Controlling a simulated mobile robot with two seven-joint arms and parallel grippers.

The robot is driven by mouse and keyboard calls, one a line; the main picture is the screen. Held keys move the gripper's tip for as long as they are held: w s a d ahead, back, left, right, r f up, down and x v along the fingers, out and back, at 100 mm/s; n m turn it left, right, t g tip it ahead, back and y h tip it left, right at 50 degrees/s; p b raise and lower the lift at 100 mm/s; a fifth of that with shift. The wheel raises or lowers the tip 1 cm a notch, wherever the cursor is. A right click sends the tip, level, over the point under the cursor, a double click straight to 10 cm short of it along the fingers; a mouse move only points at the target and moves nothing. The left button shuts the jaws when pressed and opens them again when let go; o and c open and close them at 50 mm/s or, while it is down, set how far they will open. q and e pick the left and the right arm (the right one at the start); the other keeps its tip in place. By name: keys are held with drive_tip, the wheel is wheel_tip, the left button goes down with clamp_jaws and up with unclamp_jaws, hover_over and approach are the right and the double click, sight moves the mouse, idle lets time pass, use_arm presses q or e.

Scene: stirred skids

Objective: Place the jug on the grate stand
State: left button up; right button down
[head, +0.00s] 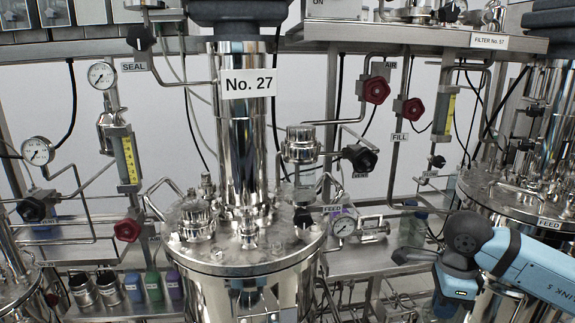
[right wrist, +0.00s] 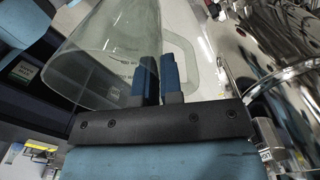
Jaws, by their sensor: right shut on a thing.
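The jug (right wrist: 97,57) is clear, see-through and wide, and shows large in the right wrist view. Its looped handle (right wrist: 191,62) is on the right side of it. My right gripper (right wrist: 158,72) has its two dark blue fingers close together at the handle side, shut on the jug, which appears tilted in this view. In the head view my right arm comes in at the lower right, and I cannot make out its fingers or the jug there. I cannot pick out the grate stand for certain in either view. My left gripper is not in view.
A steel vessel labelled No. 27 (head: 249,185) stands in the middle, with pipes, gauges and red valve knobs around it. Another steel vessel (head: 520,195) stands at the right, behind my arm. Small labelled bottles (head: 153,281) stand at the lower left. Shiny metalwork (right wrist: 285,75) is close right of the jug.

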drive_tip(key=w+a+f+n, duration=0.2)
drive_tip(key=w+a+n, duration=0.1)
drive_tip(key=n, duration=0.7)
drive_tip(key=w+a+f+n, duration=0.2)
drive_tip(key=a+f+n, duration=0.1)
drive_tip(key=n, duration=0.8)
drive_tip(key=s+r+p, duration=0.4)
drive_tip(key=r+p, duration=0.1)
drive_tip(key=p, duration=0.1)
drive_tip(key=s+r+p, duration=0.4)
drive_tip(key=s+p, duration=0.1)
drive_tip(key=p, duration=0.2)
drive_tip(key=shift+r, duration=0.4)
drive_tip(key=shift+s+r, duration=0.2)
drive_tip(key=shift+s, duration=0.2)
drive_tip(key=shift+s+r+p, duration=0.1)
drive_tip(key=shift+s+p, duration=0.1)
drive_tip(key=shift+p, duration=0.2)
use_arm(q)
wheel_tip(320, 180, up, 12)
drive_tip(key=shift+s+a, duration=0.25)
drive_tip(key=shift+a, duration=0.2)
